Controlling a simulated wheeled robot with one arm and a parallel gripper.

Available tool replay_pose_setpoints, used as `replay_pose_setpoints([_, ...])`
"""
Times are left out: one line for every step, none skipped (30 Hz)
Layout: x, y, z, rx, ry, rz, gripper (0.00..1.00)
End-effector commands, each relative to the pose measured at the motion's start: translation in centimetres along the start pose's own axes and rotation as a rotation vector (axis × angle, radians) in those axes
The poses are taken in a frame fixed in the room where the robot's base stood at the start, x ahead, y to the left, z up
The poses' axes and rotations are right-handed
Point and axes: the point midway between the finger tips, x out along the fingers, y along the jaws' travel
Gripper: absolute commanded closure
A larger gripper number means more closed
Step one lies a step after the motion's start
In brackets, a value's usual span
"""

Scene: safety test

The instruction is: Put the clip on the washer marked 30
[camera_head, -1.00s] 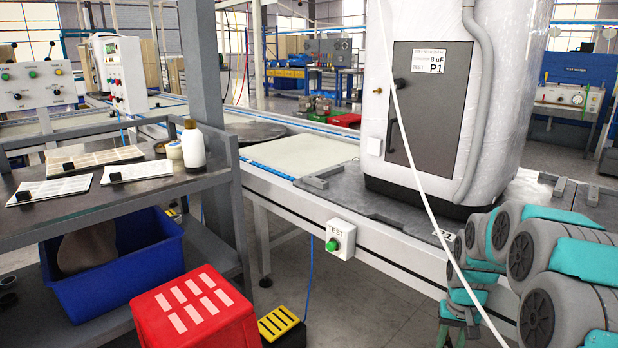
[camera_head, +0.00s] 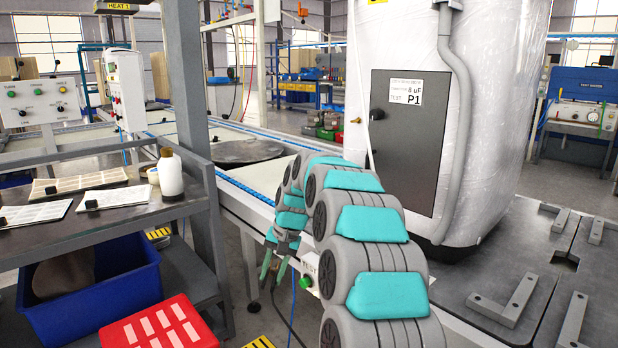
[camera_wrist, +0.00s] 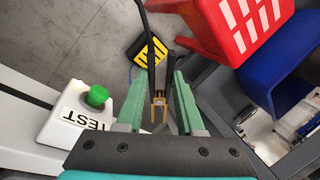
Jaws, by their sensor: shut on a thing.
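My gripper (camera_head: 275,272) hangs in front of the line, just left of the TEST box. A black lead passes up between the fingers. A tall machine (camera_head: 495,130) wrapped in clear film, seemingly a washer, stands on the line to the right of my gripper. Its dark panel (camera_head: 408,148) has a label (camera_head: 406,88) reading 8 uF and P1. I can read no 30 on it.
The TEST box with green button (camera_wrist: 97,97) is close to my gripper. A red crate (camera_head: 160,328), a blue bin (camera_head: 95,285) and a shelf with a white bottle (camera_head: 170,175) stand left.

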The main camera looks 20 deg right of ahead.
Motion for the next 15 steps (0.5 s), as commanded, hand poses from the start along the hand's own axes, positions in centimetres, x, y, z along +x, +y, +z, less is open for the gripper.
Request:
replay_pose_setpoints([-2.6, -0.3, -1.6, 0.075, 0.033, -0.062, 1.00])
replay_pose_setpoints([-4.0, -0.5, -2.2, 0.120, 0.045, -0.097, 1.00])
replay_pose_setpoints([-6.0, -0.9, -3.0, 0.176, 0.066, -0.145, 1.00])
replay_pose_setpoints([-7.5, -1.1, -3.6, 0.216, 0.084, -0.181, 1.00])
replay_pose_setpoints([-9.0, -1.3, -4.2, 0.254, 0.101, -0.216, 1.00])
replay_pose_setpoints([-10.9, -1.5, -4.8, 0.301, 0.125, -0.261, 1.00])
replay_pose_setpoints([-12.4, -1.6, -5.2, 0.336, 0.143, -0.295, 1.00])
replay_pose_setpoints([-14.0, -1.6, -5.7, 0.368, 0.164, -0.329, 1.00])
replay_pose_setpoints([-16.2, -1.8, -6.1, 0.405, 0.193, -0.374, 1.00])
replay_pose_setpoints([-17.9, -1.8, -6.5, 0.433, 0.216, -0.407, 1.00])
replay_pose_setpoints([-19.6, -1.8, -6.8, 0.457, 0.238, -0.439, 1.00])
replay_pose_setpoints([-21.7, -1.9, -7.0, 0.487, 0.266, -0.479, 1.00])
replay_pose_setpoints([-23.2, -1.8, -7.2, 0.508, 0.286, -0.507, 1.00])
replay_pose_setpoints([-24.7, -1.7, -7.3, 0.527, 0.304, -0.533, 1.00])
replay_pose_setpoints([-26.6, -1.6, -7.4, 0.549, 0.327, -0.567, 1.00])
